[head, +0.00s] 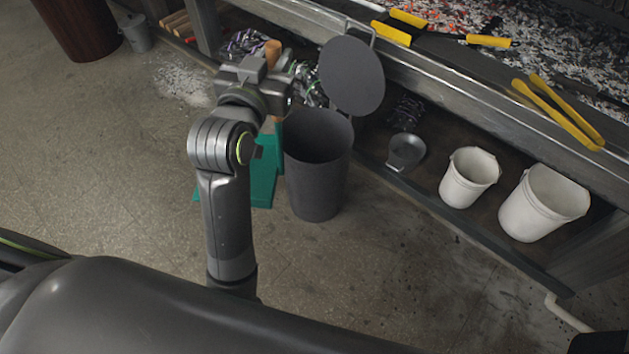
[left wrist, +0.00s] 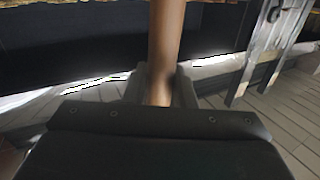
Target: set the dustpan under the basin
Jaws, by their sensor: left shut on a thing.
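My left gripper (head: 275,80) is shut on an upright wooden handle (head: 272,52). The handle also shows between the fingers in the left wrist view (left wrist: 167,45). The teal dustpan (head: 263,180) shows low behind my arm, in line with the handle; the join is hidden by my gripper. Whether the pan touches the floor is unclear. The basin appears to be the long metal grill trough with embers and ash; its front rim (head: 450,86) runs across the upper right, right of my gripper. My right gripper is not in view.
A dark bin (head: 316,175) with a raised round lid (head: 351,76) stands just right of the dustpan. White buckets (head: 468,178) and a small metal pan (head: 405,151) sit on the low shelf under the basin. Yellow tongs (head: 558,115) lie on the rim. The left floor is mostly clear.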

